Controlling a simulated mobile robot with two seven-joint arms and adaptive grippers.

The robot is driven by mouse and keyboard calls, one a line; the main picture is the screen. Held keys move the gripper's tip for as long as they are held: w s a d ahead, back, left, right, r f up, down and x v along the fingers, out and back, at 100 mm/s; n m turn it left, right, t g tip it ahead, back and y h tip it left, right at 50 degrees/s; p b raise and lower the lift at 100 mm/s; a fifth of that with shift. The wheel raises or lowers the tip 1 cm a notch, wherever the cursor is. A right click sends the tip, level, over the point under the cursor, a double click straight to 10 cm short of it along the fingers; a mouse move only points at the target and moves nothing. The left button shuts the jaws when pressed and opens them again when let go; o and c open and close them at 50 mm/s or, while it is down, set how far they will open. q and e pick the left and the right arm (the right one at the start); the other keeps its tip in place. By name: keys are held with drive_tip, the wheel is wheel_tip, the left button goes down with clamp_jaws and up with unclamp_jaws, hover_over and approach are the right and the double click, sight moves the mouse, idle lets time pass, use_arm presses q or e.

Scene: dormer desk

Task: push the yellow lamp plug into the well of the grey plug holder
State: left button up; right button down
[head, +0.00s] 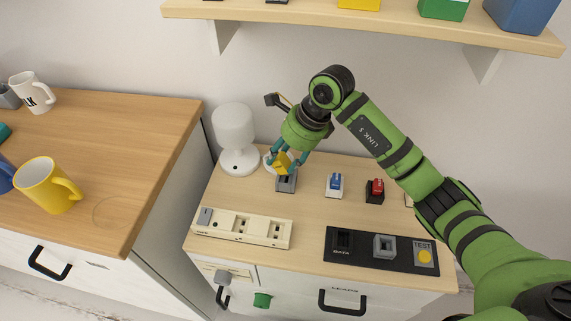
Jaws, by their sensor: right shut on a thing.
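The yellow lamp plug (282,163) is between the fingers of my right gripper (286,158), which is shut on it. The plug sits right over the grey plug holder (287,185), a small block on the desk, and looks tilted. The gripper and plug hide the holder's well from above, so I cannot tell whether the plug's tip is inside it or only above it. The white lamp (234,132) stands just left of my gripper. My left gripper is not in view.
A blue-and-white plug (335,182) and a red plug (376,187) stand in holders to the right. A white power strip (242,228) and a black panel (362,257) lie in front. A shelf (390,20) hangs above; a higher wooden cabinet (110,150) is left.

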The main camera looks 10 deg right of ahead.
drive_tip(key=s+d+r+b, duration=0.2)
drive_tip(key=s+d+r, duration=0.5)
drive_tip(key=s, duration=0.1)
drive_tip(key=w+a+f+t+y+p, duration=0.1)
drive_tip(key=w+a+y+p, duration=0.3)
drive_tip(key=p, duration=0.5)
drive_tip(key=w+t+y, duration=0.1)
drive_tip(key=w, duration=0.1)
drive_tip(key=shift+w+a+f+n, duration=0.3)
drive_tip(key=shift+w, duration=0.1)
wheel_tip(320, 180, down, 6)
drive_tip(key=b, duration=0.5)
drive_tip(key=shift+r+b, duration=0.1)
drive_tip(key=shift+b, duration=0.25)
drive_tip(key=shift+b, duration=0.8)
idle(0.8)
drive_tip(key=shift+f+b, duration=1.5)
drive_tip(key=shift+f, duration=0.05)
